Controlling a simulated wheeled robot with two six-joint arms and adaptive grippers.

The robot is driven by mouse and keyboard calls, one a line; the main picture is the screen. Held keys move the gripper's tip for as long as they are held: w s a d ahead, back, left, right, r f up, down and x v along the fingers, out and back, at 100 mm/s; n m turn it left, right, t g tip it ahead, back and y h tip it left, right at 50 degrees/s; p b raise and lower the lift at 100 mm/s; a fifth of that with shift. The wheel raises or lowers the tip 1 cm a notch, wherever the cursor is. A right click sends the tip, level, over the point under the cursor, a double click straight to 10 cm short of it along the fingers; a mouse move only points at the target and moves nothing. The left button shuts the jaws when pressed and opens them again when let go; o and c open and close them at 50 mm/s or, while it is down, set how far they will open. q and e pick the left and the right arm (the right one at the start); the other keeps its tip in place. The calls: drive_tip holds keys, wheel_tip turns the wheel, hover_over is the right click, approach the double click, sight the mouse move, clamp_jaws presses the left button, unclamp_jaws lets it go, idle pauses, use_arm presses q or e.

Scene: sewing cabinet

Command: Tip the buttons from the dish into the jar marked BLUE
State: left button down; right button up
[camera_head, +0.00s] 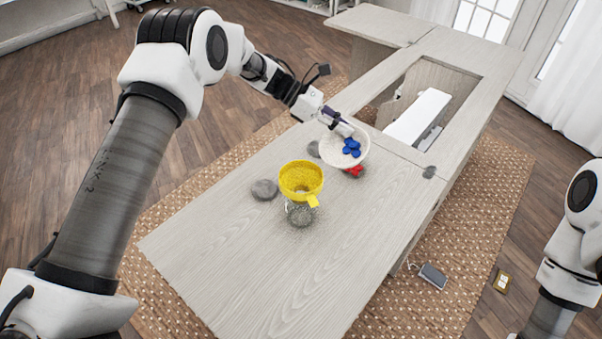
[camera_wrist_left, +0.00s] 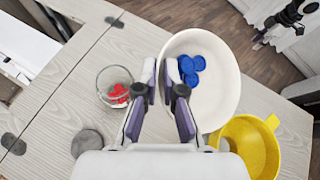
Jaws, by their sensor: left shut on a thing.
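A white dish (camera_head: 331,153) holds several blue buttons (camera_head: 351,147). My left gripper (camera_head: 337,124) is shut on its rim; in the left wrist view the fingers straddle the wall of the dish (camera_wrist_left: 222,97). The dish appears raised above the table and roughly level, with the buttons lying inside. A yellow funnel (camera_head: 301,177) sits on a glass jar (camera_head: 300,215) in front of the dish. A second glass jar (camera_wrist_left: 116,84) holds red buttons (camera_head: 353,171) and is partly hidden behind the dish in the head view. No jar marking is readable.
Grey round lids (camera_head: 264,189) lie flat on the pale wooden cabinet top (camera_head: 290,270). The top's front part is clear. A rectangular opening with a white sewing machine (camera_head: 417,117) lies at the back right.

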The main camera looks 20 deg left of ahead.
use_arm(q)
drive_tip(key=shift+s+a+r, duration=0.25)
drive_tip(key=shift+s+r, duration=0.1)
drive_tip(key=shift+r, duration=0.1)
drive_tip(key=shift+s+a+r+m+t+h+p, duration=0.2)
drive_tip(key=shift+s+r+h, duration=0.05)
drive_tip(key=shift+r, duration=0.25)
drive_tip(key=shift+s+a+r+m+t+h+p, duration=0.15)
drive_tip(key=shift+s+a+r+m+t+h, duration=0.1)
drive_tip(key=shift+r, duration=0.2)
drive_tip(key=shift+s+a+r, duration=0.15)
drive_tip(key=shift+s+a, duration=0.05)
drive_tip(key=shift+s, duration=0.05)
drive_tip(key=shift+s+a+r, duration=0.1)
drive_tip(key=shift+s+a+r+m+t+h, duration=0.2)
drive_tip(key=shift+s+m+t+h, duration=0.1)
drive_tip(key=shift+h, duration=0.1)
drive_tip(key=shift+s+a, duration=0.1)
drive_tip(key=shift+s+a+r, duration=0.1)
drive_tip(key=shift+s+r, duration=0.1)
drive_tip(key=shift+s, duration=0.05)
drive_tip(key=shift+f+h, duration=0.15)
drive_tip(key=shift+h, duration=0.15)
drive_tip(key=shift+a, duration=0.1)
